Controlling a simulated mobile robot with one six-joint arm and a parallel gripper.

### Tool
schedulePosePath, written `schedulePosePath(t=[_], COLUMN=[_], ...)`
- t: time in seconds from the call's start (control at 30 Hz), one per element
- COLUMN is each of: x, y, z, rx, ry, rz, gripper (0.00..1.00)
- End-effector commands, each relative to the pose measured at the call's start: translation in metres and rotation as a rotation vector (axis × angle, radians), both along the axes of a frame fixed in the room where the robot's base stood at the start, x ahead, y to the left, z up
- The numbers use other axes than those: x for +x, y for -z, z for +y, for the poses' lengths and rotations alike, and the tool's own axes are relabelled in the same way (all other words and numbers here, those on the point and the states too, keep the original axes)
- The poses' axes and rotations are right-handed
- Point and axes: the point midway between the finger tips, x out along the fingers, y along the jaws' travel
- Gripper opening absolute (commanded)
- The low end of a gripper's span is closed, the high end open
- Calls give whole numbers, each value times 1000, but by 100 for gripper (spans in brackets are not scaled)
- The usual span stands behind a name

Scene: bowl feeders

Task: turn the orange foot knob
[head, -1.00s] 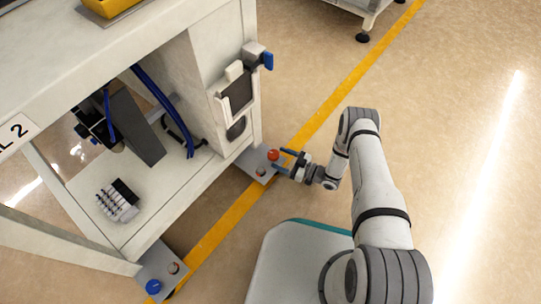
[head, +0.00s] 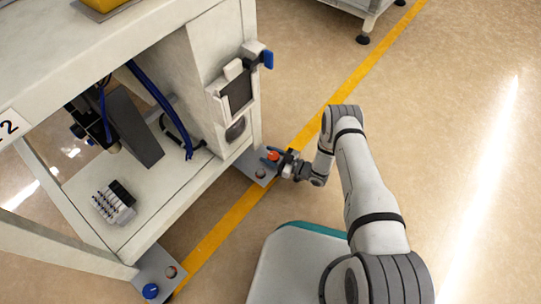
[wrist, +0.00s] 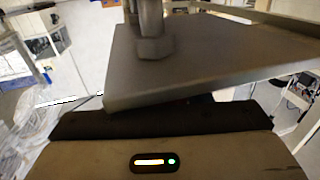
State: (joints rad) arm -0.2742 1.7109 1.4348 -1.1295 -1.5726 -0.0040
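The orange foot knob (head: 273,156) sits on the grey foot plate (head: 250,167) at the machine's near right corner in the head view. My gripper (head: 269,155) has reached it from the right. Its dark fingers are apart, one on either side of the knob. I cannot tell whether they touch it. In the wrist view, a grey plate (wrist: 215,65) with an upright rod and nut (wrist: 153,45) fills the upper middle. My gripper's body with a small lit bar lies below. The fingers and the knob do not show there.
A blue knob (head: 150,291) is on another foot plate (head: 158,265) at bottom left. A brownish-red round cap (head: 260,174) is beside the orange knob. The machine's white cabinet (head: 205,70) stands just behind. Floor to the right is clear, crossed by a yellow line (head: 330,110).

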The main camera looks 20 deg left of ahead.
Motion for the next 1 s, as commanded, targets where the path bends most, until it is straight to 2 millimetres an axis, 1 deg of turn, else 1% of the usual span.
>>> schedulePosePath(t=[0.03,0.23,0.4,0.57,0.77,1.0], x=[0,0,-1,-1,0,2], y=[0,0,0,-1,-1,-1], z=[0,0,0,0,0,-1], rx=[0,0,0,-1,-1,-2], ry=[-1,-1,8,53,174,355], rz=[0,1,1,2,4,3], gripper=[38,22,22,22,22,22])
